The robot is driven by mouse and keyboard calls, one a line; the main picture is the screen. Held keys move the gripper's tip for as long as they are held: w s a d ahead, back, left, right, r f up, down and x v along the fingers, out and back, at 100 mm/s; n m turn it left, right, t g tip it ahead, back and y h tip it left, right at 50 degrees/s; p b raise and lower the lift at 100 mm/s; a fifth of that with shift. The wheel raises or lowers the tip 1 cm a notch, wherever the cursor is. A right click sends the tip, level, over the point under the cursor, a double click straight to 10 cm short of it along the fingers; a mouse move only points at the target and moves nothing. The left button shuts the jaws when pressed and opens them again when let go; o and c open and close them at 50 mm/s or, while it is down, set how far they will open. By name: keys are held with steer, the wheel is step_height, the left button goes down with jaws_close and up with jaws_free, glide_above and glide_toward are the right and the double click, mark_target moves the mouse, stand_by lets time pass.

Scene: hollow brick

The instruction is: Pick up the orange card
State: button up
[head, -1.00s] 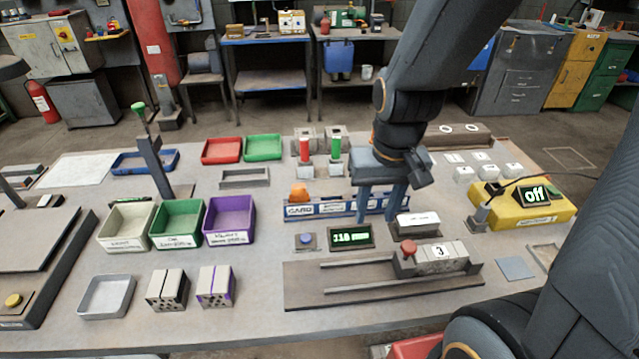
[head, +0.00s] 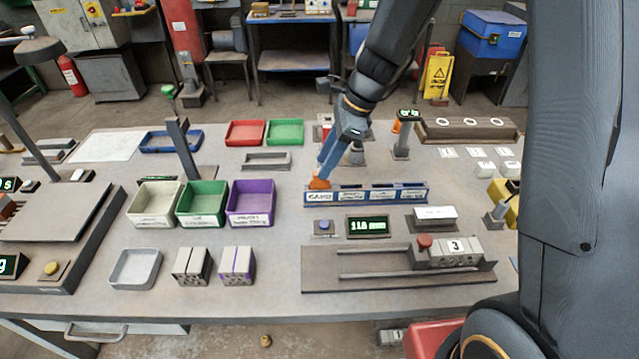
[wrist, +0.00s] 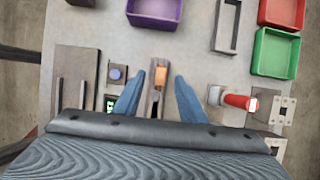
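The orange card (head: 318,184) stands at the left end of a blue rack (head: 415,192) marked "CARD". In the wrist view the orange card (wrist: 161,77) shows between and slightly beyond my fingertips. My gripper (head: 322,174) has blue fingers and is tilted down over the rack's left end. In the wrist view my gripper (wrist: 158,82) is open, with a finger on each side of the card and gaps between. The card's lower part is hidden in the rack.
A small display (head: 367,226) and a blue button (head: 323,226) are in front of the rack. A purple bin (head: 250,212) stands to its left. Behind it is a grey open frame (head: 266,162). A red cylinder (wrist: 240,102) lies right of my fingers in the wrist view.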

mark_target(320, 186)
steer(key=shift+d+p+x, duration=0.2)
steer(key=shift+p+x, duration=0.65)
steer(key=shift+x, duration=1.7)
steer(key=shift+f, duration=0.1)
jaws_close()
